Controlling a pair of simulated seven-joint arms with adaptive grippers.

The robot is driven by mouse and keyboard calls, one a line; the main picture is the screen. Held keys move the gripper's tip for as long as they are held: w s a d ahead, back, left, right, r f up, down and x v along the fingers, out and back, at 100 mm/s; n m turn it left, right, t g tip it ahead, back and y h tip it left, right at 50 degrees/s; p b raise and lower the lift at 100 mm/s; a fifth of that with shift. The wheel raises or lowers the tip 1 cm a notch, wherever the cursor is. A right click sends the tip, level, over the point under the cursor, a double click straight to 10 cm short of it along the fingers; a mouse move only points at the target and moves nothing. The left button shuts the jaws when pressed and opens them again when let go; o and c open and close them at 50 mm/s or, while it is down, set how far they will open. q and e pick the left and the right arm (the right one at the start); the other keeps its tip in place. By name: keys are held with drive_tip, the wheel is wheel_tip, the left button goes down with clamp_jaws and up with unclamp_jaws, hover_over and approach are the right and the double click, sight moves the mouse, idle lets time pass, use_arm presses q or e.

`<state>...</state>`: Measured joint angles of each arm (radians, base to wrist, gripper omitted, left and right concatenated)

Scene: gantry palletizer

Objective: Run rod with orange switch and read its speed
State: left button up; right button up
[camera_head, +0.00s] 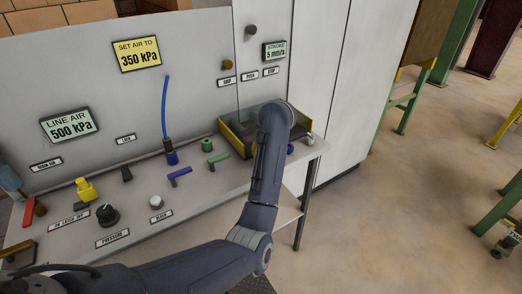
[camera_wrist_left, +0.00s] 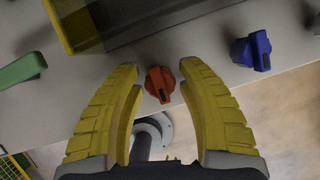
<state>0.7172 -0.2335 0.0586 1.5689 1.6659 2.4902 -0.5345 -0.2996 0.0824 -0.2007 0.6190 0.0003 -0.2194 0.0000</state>
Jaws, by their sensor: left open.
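The orange switch (camera_wrist_left: 160,84) is a round knob with a raised grip bar and a dark mark, on the grey panel in the left wrist view. My left gripper (camera_wrist_left: 159,68) is open, with one yellow finger on each side of the switch and gaps between. In the head view my left arm hides the switch and gripper. The stroke display (camera_head: 275,52) reads 5 mm/s. A yellow-edged trough (camera_head: 235,139) with a dark clear cover lies beside my wrist; I cannot make out the rod. My right gripper is not in view.
A blue switch (camera_wrist_left: 251,50) stands right of the orange one, and a green lever (camera_wrist_left: 22,71) lies left. The line air display (camera_head: 69,125) reads 500 kPa; a yellow sign (camera_head: 137,54) says set air to 350 kPa. A black pressure knob (camera_head: 107,215) is at the front.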

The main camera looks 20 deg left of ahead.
use_arm(q)
drive_tip(key=m+h, duration=0.1)
drive_tip(key=m, duration=0.1)
drive_tip(key=shift+a+m, duration=0.15)
drive_tip(key=shift+m, duration=0.15)
drive_tip(key=m+h, duration=0.1)
drive_tip(key=m, duration=0.1)
drive_tip(key=shift+m+t, duration=0.3)
drive_tip(key=shift+t, duration=0.1)
drive_tip(key=m+h, duration=0.1)
drive_tip(key=m, duration=0.2)
drive_tip(key=m+h, duration=0.1)
drive_tip(key=m, duration=0.3)
drive_tip(key=shift+g+h, duration=0.3)
drive_tip(key=v, duration=1.7)
drive_tip(key=w+a+r+n+t+y, duration=0.1)
drive_tip(key=w+a+r+y, duration=0.1)
drive_tip(key=a, duration=0.5)
drive_tip(key=w+a+r+n+t+y, duration=0.1)
drive_tip(key=a+r+t+y, duration=0.1)
drive_tip(key=a, duration=0.6)
drive_tip(key=w+a+r+n+t+y, duration=0.1)
drive_tip(key=w+a+r+t+y, duration=0.1)
drive_tip(key=a+r+y, duration=0.2)
drive_tip(key=shift+w+a+y, duration=0.35)
drive_tip(key=shift+a+y, duration=0.75)
drive_tip(key=shift+a, duration=0.7)
